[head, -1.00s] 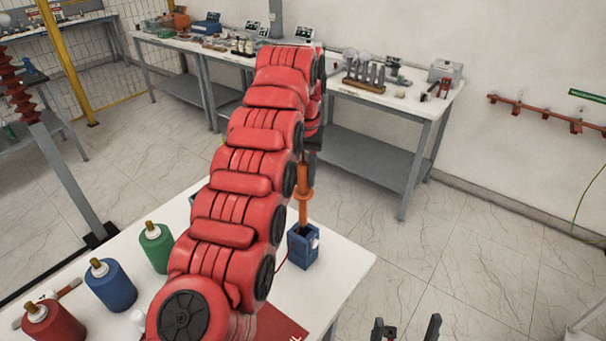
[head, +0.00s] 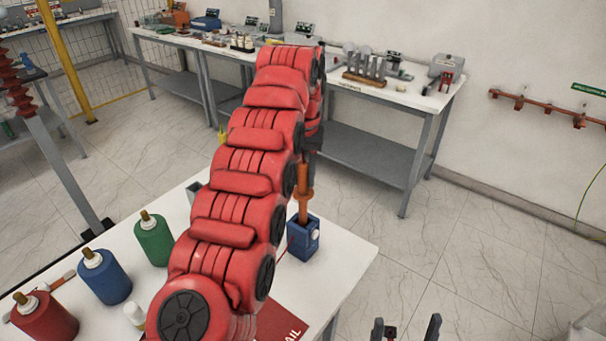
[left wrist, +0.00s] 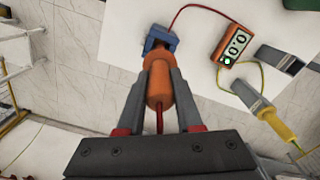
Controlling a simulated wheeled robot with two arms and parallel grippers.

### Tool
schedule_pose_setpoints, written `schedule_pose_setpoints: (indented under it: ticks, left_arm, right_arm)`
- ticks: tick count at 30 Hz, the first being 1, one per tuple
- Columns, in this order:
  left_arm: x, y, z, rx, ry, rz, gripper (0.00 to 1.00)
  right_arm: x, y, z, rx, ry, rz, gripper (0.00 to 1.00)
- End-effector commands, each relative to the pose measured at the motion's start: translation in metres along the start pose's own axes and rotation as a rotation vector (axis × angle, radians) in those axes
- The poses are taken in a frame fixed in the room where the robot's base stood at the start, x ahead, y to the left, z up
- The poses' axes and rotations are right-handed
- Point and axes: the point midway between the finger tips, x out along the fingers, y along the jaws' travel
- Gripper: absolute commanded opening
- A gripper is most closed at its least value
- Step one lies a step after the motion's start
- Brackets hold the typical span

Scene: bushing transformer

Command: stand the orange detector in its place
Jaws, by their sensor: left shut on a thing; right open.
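The orange detector (head: 304,178) is upright in my left gripper (head: 309,156). The left wrist view shows the gripper's two fingers (left wrist: 160,75) shut on the detector's orange body (left wrist: 159,92). The detector's lower end meets the open top of the blue holder (head: 304,242), seemingly inside it; how deep I cannot tell. The blue holder (left wrist: 161,39) also shows beyond the fingertips in the left wrist view. My red left arm hides part of the table and the detector's upper end in the head view. My right gripper (head: 405,331) is open and empty at the bottom edge.
Green (head: 153,240), blue (head: 106,280) and red (head: 45,317) bottle-like cylinders stand at the white table's left. An orange meter (left wrist: 235,43) with a red lead and a yellow-handled tool (left wrist: 278,124) lie near the holder. Table right of the holder is clear.

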Motion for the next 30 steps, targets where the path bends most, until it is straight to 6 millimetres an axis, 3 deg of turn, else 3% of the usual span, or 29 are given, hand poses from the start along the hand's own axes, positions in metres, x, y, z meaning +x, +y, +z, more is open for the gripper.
schedule_pose_setpoints:
  ticks: [18,30]
  left_arm:
    - [0.025,0.0,0.0,0.0,0.001,0.0,0.0]
    - [0.027,0.0,0.0,0.0,0.001,0.0,0.0]
  right_arm:
    - [-0.025,-0.001,0.004,0.0,0.0,0.0,0.98]
    - [-0.026,-0.001,0.004,0.0,0.0,0.0,0.98]
